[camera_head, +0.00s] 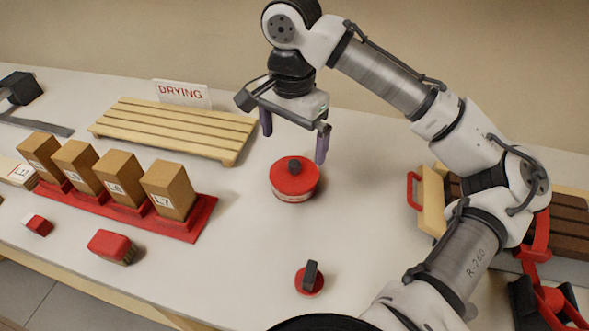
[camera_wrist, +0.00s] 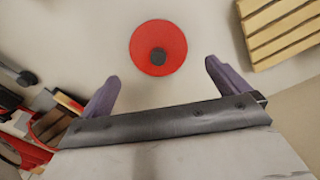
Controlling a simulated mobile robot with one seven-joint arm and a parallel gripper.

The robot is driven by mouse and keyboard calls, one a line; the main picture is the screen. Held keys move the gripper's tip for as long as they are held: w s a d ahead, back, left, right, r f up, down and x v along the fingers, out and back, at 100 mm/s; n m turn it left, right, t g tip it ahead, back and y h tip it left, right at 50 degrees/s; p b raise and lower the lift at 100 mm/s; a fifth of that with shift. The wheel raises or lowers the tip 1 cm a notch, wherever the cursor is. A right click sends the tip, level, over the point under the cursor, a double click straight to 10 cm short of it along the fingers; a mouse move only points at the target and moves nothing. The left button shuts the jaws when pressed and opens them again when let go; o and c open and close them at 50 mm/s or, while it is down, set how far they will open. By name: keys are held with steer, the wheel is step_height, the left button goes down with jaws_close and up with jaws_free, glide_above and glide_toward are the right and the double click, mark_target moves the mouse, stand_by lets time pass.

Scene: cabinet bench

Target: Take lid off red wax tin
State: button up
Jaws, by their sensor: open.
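The red wax tin (camera_head: 294,195) stands upright on the bench in the middle. Its red lid (camera_head: 290,180) is on top, with a small dark knob (camera_head: 294,166) in the centre. In the wrist view the lid (camera_wrist: 150,40) shows as a red disc beyond the fingertips, with the knob (camera_wrist: 158,57) towards my gripper. My gripper (camera_head: 294,140) is open and empty, above and behind the tin, with its purple fingers pointing down. In the wrist view the fingers of my gripper (camera_wrist: 160,75) are wide apart, and nothing lies between them.
A slatted rack (camera_head: 175,128) with a DRYING sign (camera_head: 182,94) stands behind left. Several brown blocks stand in a red holder (camera_head: 200,225) at left. A red brush (camera_head: 111,246) lies in front of it. A red disc with a dark handle (camera_head: 309,280) lies nearer. Bench around the tin is clear.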

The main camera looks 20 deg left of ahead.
mark_target(294, 163)
steer(key=shift+d+f+p, duration=0.15)
steer(key=shift+f+p, duration=0.35)
steer(key=shift+f, duration=2.95)
steer(key=c, duration=0.7)
steer(key=shift+r, duration=0.2)
